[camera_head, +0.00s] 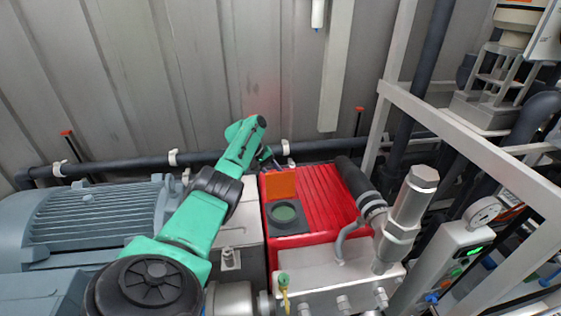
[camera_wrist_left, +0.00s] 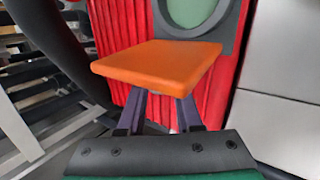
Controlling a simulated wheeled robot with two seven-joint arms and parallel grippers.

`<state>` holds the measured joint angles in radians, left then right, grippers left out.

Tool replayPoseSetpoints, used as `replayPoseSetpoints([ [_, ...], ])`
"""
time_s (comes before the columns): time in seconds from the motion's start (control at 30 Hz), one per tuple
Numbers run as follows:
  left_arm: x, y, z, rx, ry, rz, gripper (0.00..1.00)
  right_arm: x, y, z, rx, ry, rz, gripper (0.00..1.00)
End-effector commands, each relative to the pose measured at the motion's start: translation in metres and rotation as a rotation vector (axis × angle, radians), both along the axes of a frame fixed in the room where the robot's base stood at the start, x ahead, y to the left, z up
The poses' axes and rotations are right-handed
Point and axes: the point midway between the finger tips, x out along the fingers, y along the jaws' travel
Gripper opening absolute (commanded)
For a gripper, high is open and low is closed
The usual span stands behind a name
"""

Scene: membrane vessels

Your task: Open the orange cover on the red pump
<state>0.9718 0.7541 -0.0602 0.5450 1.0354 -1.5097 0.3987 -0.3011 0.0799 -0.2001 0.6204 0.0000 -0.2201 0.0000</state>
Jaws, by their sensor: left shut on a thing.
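The red pump (camera_head: 330,193) has a red ribbed top with a dark square frame (camera_head: 268,226) around a round green window (camera_head: 285,213). The orange cover (camera_head: 281,186) is raised at the far edge of that frame, and the window is uncovered. My left gripper (camera_head: 267,157) is just behind the orange cover. In the left wrist view, the two dark fingers of the gripper (camera_wrist_left: 160,98) meet the orange cover (camera_wrist_left: 160,65), which hides their tips; the gripper is shut on it. Part of the window (camera_wrist_left: 190,10) shows beyond. My right gripper is not in view.
A grey ribbed motor (camera_head: 100,215) lies left of the pump. A black hose (camera_head: 356,183) and a metal cylinder (camera_head: 410,212) stand right of it. A white frame (camera_head: 460,140) rises at right. A dark pipe (camera_head: 110,166) runs along the wall behind.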

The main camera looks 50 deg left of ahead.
Motion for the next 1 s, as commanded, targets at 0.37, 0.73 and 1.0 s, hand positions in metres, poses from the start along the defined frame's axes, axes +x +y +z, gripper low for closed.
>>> replayPoseSetpoints([
  [0.37, 0.001, 0.001, 0.001, 0.003, -0.003, 0.001, 0.64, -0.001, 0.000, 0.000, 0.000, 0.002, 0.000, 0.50],
  [0.73, -0.007, 0.008, 0.019, 0.002, -0.002, 0.001, 0.64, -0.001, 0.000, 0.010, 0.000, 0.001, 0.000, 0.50],
  [1.0, -0.034, 0.036, 0.070, 0.005, -0.006, 0.003, 0.64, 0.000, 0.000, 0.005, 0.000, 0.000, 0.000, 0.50],
])
